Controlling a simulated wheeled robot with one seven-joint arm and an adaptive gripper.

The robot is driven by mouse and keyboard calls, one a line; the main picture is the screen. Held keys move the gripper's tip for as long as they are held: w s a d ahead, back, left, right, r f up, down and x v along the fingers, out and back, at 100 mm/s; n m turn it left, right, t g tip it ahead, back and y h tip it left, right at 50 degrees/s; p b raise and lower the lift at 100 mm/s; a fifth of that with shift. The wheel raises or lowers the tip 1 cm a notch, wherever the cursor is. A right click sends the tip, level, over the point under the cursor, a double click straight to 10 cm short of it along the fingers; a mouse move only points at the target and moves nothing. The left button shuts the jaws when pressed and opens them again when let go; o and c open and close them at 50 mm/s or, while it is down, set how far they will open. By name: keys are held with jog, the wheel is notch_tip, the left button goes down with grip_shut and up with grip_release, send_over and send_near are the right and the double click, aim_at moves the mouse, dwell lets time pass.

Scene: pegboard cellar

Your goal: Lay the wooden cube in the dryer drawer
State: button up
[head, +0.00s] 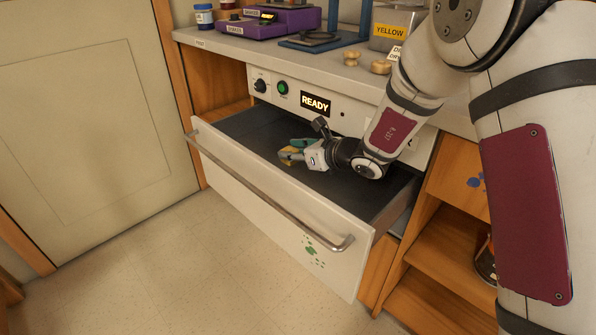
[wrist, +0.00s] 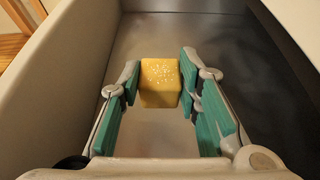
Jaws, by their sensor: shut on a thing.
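The wooden cube (wrist: 159,83) is yellow with pale specks on its face. In the wrist view it sits between the two green-padded fingers of my gripper (wrist: 160,88), which is shut on it. In the head view my gripper (head: 291,154) is over the open dryer drawer (head: 262,197), inside its walls. The cube is mostly hidden there by the fingers. The drawer has a pale front, a long metal handle and a dark floor. I cannot tell whether the cube touches the drawer floor.
The dryer panel above the drawer has knobs and a lit READY display (head: 315,103). The counter (head: 225,46) above holds a purple device (head: 268,22), a YELLOW-labelled container (head: 391,28) and small wooden knobs. Open shelves (head: 440,250) stand at right. The drawer's left part is clear.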

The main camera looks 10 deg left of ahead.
jog(key=shift+f+b, duration=0.85)
jog(key=shift+f, duration=1.8)
jog(key=shift+f, duration=0.2)
jog(key=o, duration=1)
jog(key=shift+r, duration=0.1)
jog(key=shift+r, duration=0.15)
jog(key=p+v, duration=0.3)
jog(key=v, duration=0.9)
jog(key=shift+p, duration=0.35)
